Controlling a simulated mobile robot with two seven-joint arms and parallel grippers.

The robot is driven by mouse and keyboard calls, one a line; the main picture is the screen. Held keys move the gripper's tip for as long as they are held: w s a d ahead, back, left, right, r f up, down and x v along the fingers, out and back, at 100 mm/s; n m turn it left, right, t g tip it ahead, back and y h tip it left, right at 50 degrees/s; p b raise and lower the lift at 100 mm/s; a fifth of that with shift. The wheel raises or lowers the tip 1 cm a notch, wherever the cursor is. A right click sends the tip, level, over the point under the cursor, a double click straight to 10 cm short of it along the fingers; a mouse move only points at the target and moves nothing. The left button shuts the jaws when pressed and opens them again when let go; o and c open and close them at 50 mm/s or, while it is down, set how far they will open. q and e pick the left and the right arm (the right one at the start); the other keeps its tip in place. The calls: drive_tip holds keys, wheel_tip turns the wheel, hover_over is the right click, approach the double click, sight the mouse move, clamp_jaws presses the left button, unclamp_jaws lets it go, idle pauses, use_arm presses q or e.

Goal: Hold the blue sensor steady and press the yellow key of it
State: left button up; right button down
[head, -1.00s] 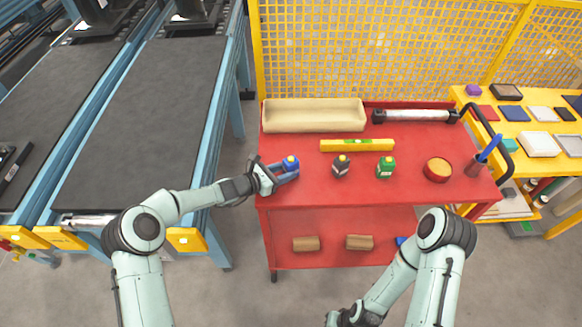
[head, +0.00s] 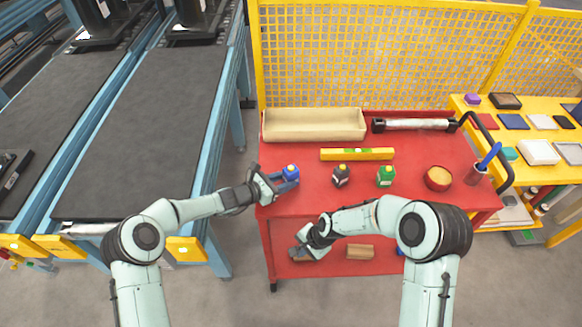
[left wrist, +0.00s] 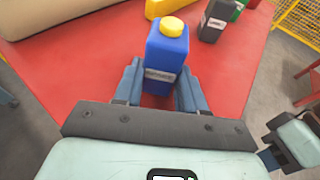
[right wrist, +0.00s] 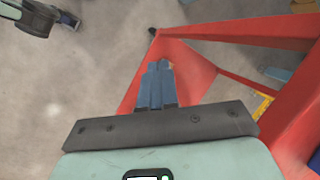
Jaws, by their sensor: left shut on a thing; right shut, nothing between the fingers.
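The blue sensor (head: 291,172) stands upright near the left front of the red cart top, with its round yellow key (left wrist: 173,27) on top. My left gripper (head: 284,180) is shut on the sensor's sides; in the left wrist view its fingers (left wrist: 158,88) flank the blue body, and the yellow key is uncovered. My right gripper (head: 303,248) is shut and empty, lower than the cart top at its front. In the right wrist view its closed fingertips (right wrist: 160,66) point toward the red cart frame.
A black sensor (head: 341,175) and a green sensor (head: 386,176) stand to the right on the red cart (head: 318,201). Behind are a yellow level (head: 357,154) and a beige tray (head: 314,137). A round container (head: 438,178) stands farther right. Brown blocks (head: 360,251) lie on the lower shelf.

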drive_tip(key=w+a+r+m+t, duration=0.1)
drive_tip(key=w+a+r+m, duration=0.15)
drive_tip(key=w+r, duration=0.45)
drive_tip(key=w+a+r+m+t, duration=0.1)
drive_tip(key=w+a+r+m, duration=0.15)
drive_tip(key=r, duration=0.85)
wheel_tip(320, 180, up, 11)
drive_tip(key=m+t+y, duration=0.2)
drive_tip(key=m+t, duration=0.2)
hover_over(293, 172)
drive_tip(key=shift+w, duration=0.1)
drive_tip(key=shift+f, duration=0.2)
drive_tip(key=shift+f, duration=4.3)
drive_tip(key=shift+f, duration=0.1)
drive_tip(key=shift+f, duration=0.35)
drive_tip(key=shift+f, duration=0.5)
